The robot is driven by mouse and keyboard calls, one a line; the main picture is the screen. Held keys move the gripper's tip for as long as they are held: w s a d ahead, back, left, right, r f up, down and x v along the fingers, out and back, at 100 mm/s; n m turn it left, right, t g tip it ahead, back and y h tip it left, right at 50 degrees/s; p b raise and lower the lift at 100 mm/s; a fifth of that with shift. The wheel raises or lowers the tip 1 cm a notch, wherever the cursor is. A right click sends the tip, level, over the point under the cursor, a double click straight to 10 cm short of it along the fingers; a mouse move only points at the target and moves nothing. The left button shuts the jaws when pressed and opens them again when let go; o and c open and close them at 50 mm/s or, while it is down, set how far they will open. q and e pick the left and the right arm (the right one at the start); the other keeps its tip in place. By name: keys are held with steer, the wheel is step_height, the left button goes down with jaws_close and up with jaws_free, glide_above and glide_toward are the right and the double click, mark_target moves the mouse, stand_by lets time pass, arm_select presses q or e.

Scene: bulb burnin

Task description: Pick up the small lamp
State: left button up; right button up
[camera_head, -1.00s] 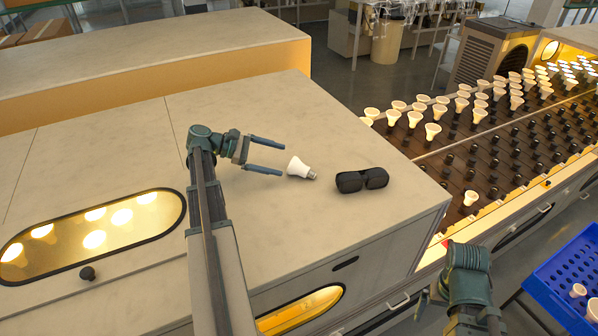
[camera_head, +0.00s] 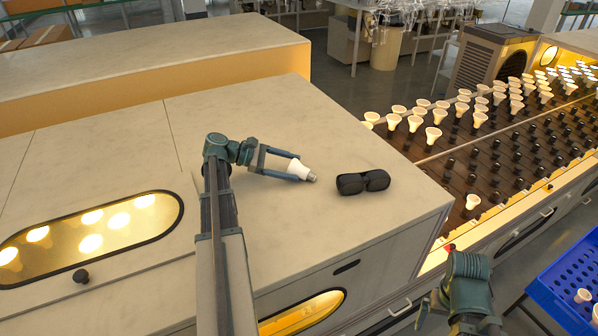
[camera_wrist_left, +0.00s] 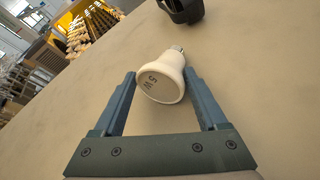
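The small lamp (camera_head: 301,171), a white bulb with a grey metal base, lies on its side on the beige cabinet top. My left gripper (camera_head: 296,168) is open, with its two fingers on either side of the lamp's white body. In the left wrist view the lamp (camera_wrist_left: 160,80) sits between the fingertips, its round marked face towards me and its base pointing away. A gap shows beside the left finger; the right finger is very close to the lamp, and I cannot tell if it touches. My right gripper (camera_head: 428,305) is at the lower right, its fingers mostly hidden.
Black goggles (camera_head: 363,182) lie just right of the lamp, close to its base. A rack (camera_head: 500,150) with many bulbs stands to the right, beyond the cabinet edge. A blue crate (camera_head: 560,275) holding bulbs is at the lower right. The cabinet top behind the lamp is clear.

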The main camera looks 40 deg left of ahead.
arm_select(q)
steer(key=c, duration=1)
steer(key=shift+r, duration=0.1)
step_height(320, 180, up, 2)
steer(key=p, duration=0.2)
steer(key=shift+r+p, duration=0.25)
steer(key=shift+p, duration=0.1)
steer(key=shift+s+d+r+p, duration=0.3)
steer(key=shift+d+r+p, duration=0.15)
steer(key=shift+r+p, duration=0.15)
steer(key=s+d, duration=0.2)
steer(key=d, duration=0.2)
steer(key=s+d, duration=0.2)
steer(key=d, duration=0.2)
steer(key=s+d+r+p, duration=0.1)
steer(key=s+d, duration=0.2)
steer(key=d, duration=0.1)
steer(key=shift+d, duration=0.25)
steer(key=shift+s+d+r, duration=0.1)
steer(key=shift+s+d, duration=0.05)
steer(key=shift+d, duration=0.15)
